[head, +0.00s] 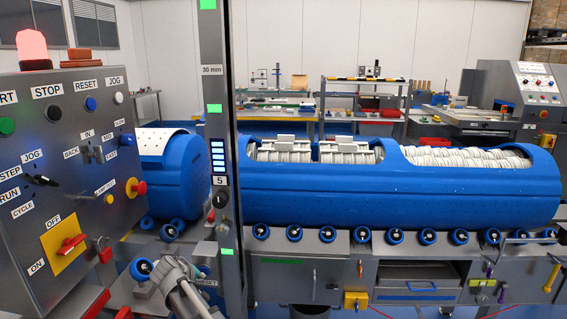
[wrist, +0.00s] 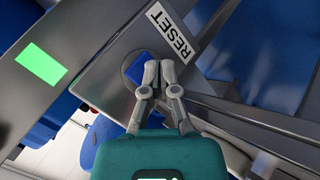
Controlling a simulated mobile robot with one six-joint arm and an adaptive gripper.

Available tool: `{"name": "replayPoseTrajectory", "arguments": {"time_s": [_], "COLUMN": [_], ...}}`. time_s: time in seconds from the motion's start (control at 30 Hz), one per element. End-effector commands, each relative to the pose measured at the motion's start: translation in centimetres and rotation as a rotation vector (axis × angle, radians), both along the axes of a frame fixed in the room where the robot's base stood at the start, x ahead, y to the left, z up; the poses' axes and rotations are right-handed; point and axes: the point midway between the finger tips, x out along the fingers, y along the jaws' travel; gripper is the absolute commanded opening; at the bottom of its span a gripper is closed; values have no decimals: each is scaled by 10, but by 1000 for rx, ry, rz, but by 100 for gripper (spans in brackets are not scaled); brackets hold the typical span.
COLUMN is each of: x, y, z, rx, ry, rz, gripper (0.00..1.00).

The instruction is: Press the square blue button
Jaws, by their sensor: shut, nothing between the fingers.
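The square blue button (wrist: 136,66) shows in the wrist view on a grey plate, beside a white RESET label (wrist: 170,33). My gripper (wrist: 158,66) is shut and empty, its fingertips over the right part of the button and hiding some of it. I cannot tell whether the tips touch it.
A grey control panel (head: 60,140) with several buttons, including a round blue one (head: 90,104), stands at the left. A dark upright post (head: 215,130) with green marks is close to my gripper. A long blue tub (head: 400,195) lies on rollers behind.

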Motion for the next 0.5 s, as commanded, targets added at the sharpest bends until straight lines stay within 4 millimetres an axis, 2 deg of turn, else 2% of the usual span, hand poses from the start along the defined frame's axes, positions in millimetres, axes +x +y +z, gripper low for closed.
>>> {"name": "replayPoseTrajectory", "arguments": {"time_s": [0.27, 0.5], "x": [0, -11], "y": [0, 0], "z": [0, 0], "rx": [0, 0], "ry": [0, 0], "rz": [0, 0], "gripper": [0, 0]}}
